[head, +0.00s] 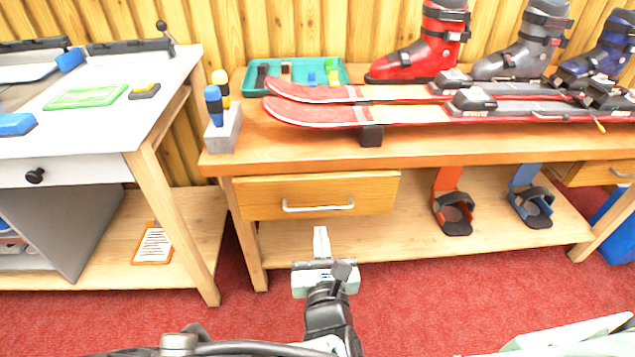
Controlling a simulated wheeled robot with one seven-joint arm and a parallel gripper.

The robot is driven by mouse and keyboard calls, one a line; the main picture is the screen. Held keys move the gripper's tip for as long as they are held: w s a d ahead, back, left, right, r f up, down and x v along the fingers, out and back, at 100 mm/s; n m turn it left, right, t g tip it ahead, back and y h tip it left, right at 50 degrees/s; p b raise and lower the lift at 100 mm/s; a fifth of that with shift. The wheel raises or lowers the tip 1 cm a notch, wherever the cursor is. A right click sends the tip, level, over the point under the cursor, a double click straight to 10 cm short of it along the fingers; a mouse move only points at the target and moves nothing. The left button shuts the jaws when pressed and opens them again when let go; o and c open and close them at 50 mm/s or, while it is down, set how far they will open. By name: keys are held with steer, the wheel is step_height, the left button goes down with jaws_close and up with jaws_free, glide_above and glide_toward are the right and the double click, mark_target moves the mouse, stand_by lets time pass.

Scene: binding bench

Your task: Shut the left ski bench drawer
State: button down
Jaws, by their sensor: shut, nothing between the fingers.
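The left ski bench drawer (270,195) has a wooden front with a pale bar handle (318,206). It sits under the left end of the ski bench top (330,153). Its front looks a little forward of the bench frame, but how far it stands out is hard to tell. My gripper (320,232) is below the handle in the picture, pointing toward the bench. Its fingers are together and empty. I see a gap in the picture between the fingertips and the handle; whether they touch the drawer cannot be told.
Red skis (330,113), boots (425,50), a teal tray (335,85) and a tool block (224,130) are on the bench. Bindings (452,210) stand on the lower shelf (390,235). A white-topped bench (100,120) is at left. The red floor (420,300) before the drawer looks clear.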

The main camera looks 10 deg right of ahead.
mark_target(316, 182)
steer(key=w+b, duration=0.2)
steer(key=w, duration=0.2)
steer(key=w+b, duration=0.2)
steer(key=w, duration=0.3)
steer(key=w+b, duration=0.2)
steer(key=w, duration=0.2)
steer(key=shift+w+d+f, duration=0.1)
steer(key=shift+w+d, duration=0.05)
steer(key=shift+d, duration=0.15)
steer(key=shift+w, duration=0.15)
